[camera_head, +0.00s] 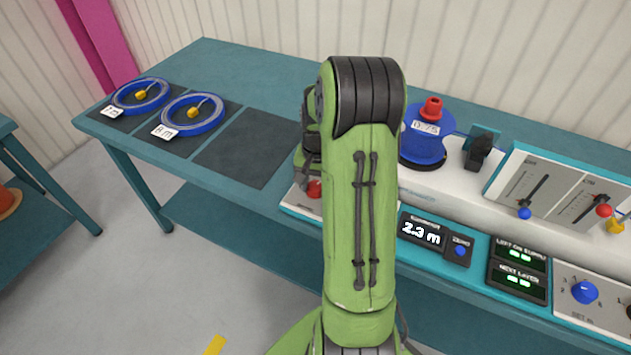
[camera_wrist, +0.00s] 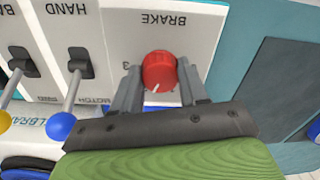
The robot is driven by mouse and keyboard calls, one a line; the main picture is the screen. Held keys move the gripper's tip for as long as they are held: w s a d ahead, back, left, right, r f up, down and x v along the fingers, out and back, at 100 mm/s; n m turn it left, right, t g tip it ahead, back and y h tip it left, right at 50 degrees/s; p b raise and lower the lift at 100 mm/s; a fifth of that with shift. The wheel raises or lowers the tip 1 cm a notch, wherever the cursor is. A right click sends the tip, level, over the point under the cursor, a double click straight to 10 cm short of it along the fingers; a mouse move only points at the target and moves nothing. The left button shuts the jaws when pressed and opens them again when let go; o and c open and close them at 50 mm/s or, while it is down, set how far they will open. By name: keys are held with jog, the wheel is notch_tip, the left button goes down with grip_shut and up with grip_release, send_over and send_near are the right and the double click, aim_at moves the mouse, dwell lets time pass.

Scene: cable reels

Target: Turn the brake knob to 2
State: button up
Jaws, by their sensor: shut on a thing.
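The red brake knob (camera_wrist: 160,72) sits on a light panel (camera_wrist: 203,32) marked BRAKE in the wrist view. A white pointer line on it points to the lower left in that view. A "3" shows just left of the knob; other scale marks are hidden by the fingers or too small to read. My gripper (camera_wrist: 159,71) is shut on the knob, one finger on each side. In the head view a red knob (camera_head: 314,188) shows beside my green arm, which hides most of its panel and my gripper.
Levers with yellow (camera_wrist: 6,122) and blue (camera_wrist: 62,125) balls stand close left of the gripper in the wrist view. An empty dark mat (camera_head: 246,150) is beside the machine.

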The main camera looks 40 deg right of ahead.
aim_at(318, 187)
jog(key=shift+m, duration=0.6)
jog(key=o, duration=1.1)
jog(key=shift+c, duration=0.2)
notch_tip(318, 187, up, 16)
jog(key=p, duration=0.4)
jog(key=shift+s+d+f+p, duration=0.15)
jog(key=shift+s+p, duration=0.1)
jog(key=shift+p, duration=0.15)
